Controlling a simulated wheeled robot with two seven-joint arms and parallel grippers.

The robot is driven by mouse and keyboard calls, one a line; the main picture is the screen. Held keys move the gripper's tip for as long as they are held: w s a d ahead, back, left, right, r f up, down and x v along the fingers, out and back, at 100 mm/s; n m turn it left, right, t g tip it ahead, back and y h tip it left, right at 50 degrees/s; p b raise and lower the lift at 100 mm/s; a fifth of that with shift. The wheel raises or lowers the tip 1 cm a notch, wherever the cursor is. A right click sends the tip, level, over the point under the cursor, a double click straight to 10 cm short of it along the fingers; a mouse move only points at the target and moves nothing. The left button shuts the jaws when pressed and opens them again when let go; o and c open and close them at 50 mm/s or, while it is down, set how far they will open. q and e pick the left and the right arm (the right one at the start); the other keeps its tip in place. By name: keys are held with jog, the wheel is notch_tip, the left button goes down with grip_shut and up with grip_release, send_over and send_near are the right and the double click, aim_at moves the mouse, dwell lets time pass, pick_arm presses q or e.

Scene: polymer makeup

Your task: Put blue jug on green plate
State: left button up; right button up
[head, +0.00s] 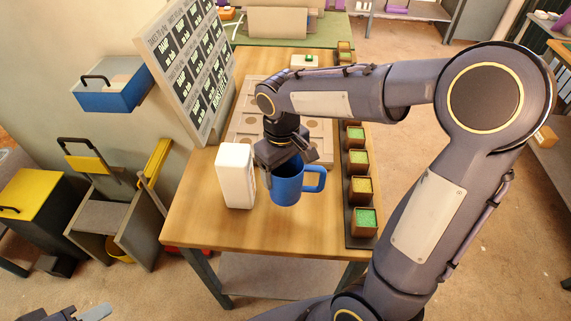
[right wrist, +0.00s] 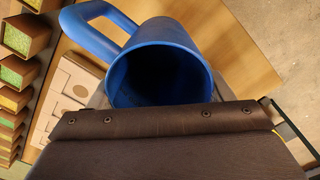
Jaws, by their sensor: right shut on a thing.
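The blue jug (head: 287,188) is upright over the front part of the wooden table, its handle to the right. My right gripper (head: 281,158) is shut on the jug's rim from above. Whether the jug touches the table I cannot tell. In the right wrist view the jug (right wrist: 160,62) shows its open, dark inside, with the gripper across its near side. I cannot make out a green plate; my right arm hides part of the table. Part of my left gripper (head: 78,314) shows at the bottom left corner, its jaws unclear.
A white carton (head: 236,178) stands close left of the jug. A dark rack (head: 359,240) with several green-filled boxes lines the right edge. Behind are a pale board with round recesses (head: 247,122) and a leaning sign (head: 190,60). The table's front (head: 225,232) is clear.

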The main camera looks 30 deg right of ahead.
aim_at(286, 168)
jog(key=w+d+f, duration=0.1)
jog(key=f, duration=0.1)
jog(key=w+d+f, duration=0.1)
jog(key=w+f, duration=0.2)
jog(key=shift+w+d+f+p, duration=0.1)
jog(key=shift+d+f+p, duration=0.2)
jog(key=shift+d+p, duration=0.1)
jog(key=shift+w+d+f, duration=0.1)
jog(key=shift+f, duration=0.85)
jog(key=shift+w+d+f, duration=0.1)
jog(key=shift+f, duration=0.8)
jog(key=shift+f, duration=0.15)
jog(key=o, duration=1)
